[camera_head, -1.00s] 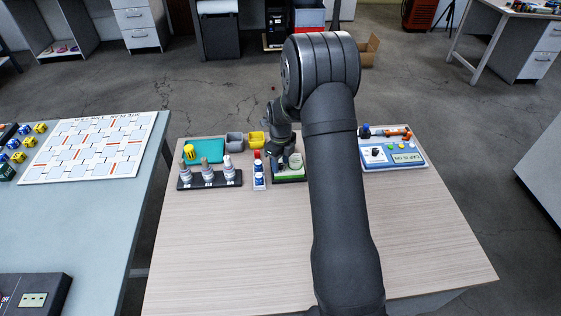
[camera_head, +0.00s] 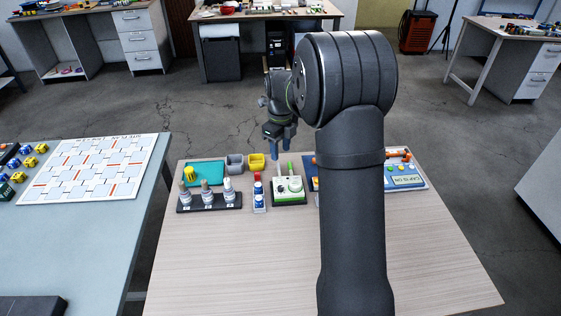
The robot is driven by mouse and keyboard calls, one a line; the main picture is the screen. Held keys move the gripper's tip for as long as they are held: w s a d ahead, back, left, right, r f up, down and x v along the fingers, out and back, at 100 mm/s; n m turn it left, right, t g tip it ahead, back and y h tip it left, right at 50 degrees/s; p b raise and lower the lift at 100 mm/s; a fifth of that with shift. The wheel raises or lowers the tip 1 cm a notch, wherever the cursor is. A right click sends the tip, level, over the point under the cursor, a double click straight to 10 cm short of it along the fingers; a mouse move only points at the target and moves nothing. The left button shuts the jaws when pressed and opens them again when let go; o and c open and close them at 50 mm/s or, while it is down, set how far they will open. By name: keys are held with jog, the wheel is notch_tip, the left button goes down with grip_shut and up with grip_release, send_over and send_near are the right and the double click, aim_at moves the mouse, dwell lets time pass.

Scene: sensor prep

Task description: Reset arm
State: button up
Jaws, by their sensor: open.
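My gripper (camera_head: 279,148) is raised near the far edge of the wooden table, pointing down. Its two fingers are apart and nothing shows between them. My own arm rises from the near edge and covers part of the table's right side. A white device with a green base (camera_head: 288,190) stands just nearer than the gripper, with a thin green-tipped upright part on it. The blue panel (camera_head: 405,176) at the right has coloured buttons and a small display that seems to read "CAP IS ON"; my arm hides part of it.
A black rack (camera_head: 210,201) holds 3 bottles at the left. A blue-and-white bottle with a red cap (camera_head: 259,193) stands beside it. A teal mat (camera_head: 204,173), a grey bin (camera_head: 235,162) and a yellow bin (camera_head: 257,161) lie behind. The table's front left is clear.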

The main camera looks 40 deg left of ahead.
aim_at(281, 187)
jog(key=shift+r, duration=0.75)
jog(key=shift+f, duration=0.1)
notch_tip(281, 187, down, 17)
jog(key=shift+f, duration=0.1)
dwell(0.4)
jog(key=shift+f, duration=0.1)
jog(key=n, duration=0.8)
jog(key=shift+n, duration=0.4)
jog(key=n, duration=0.3)
jog(key=shift+n, duration=2.6)
